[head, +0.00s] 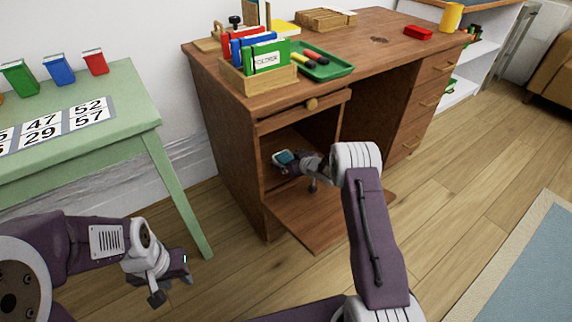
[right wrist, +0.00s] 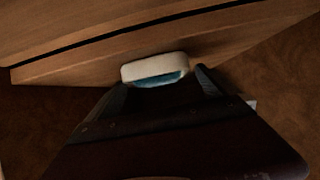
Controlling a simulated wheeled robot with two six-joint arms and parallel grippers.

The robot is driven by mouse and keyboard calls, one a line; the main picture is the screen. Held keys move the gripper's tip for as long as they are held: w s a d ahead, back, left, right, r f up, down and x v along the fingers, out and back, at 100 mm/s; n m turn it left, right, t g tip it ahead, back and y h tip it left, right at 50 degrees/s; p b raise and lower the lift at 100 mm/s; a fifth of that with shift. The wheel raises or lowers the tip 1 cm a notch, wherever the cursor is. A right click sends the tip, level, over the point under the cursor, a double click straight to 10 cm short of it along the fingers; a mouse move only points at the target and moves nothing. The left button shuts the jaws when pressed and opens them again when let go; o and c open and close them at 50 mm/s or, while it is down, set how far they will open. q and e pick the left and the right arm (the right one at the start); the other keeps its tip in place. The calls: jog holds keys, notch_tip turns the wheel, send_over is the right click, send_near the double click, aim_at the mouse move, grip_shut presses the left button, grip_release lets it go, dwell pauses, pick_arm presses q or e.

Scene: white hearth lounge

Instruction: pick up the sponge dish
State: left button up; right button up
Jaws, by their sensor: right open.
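The sponge dish (right wrist: 155,66) is a pale, rounded dish with a blue sponge in it. In the head view the blue and white dish (head: 284,157) shows inside the open desk compartment, partly hidden by my right gripper (head: 298,163). My right arm reaches into that compartment. In the right wrist view the open fingers of my right gripper (right wrist: 162,82) lie on either side of the dish's near part; I cannot tell whether they touch it. My left gripper (head: 174,278) hangs low at the left, away from the desk; its jaw opening is unclear.
The compartment's door (head: 310,218) is folded down in front, below my right arm. A desk drawer (head: 305,108) sits just above the opening. The green table (head: 140,115) stands at the left. The wooden floor (head: 455,190) right of the desk is clear.

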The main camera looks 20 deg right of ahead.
jog(key=c, duration=1.7)
jog(key=shift+o, duration=0.2)
jog(key=shift+r, duration=0.1)
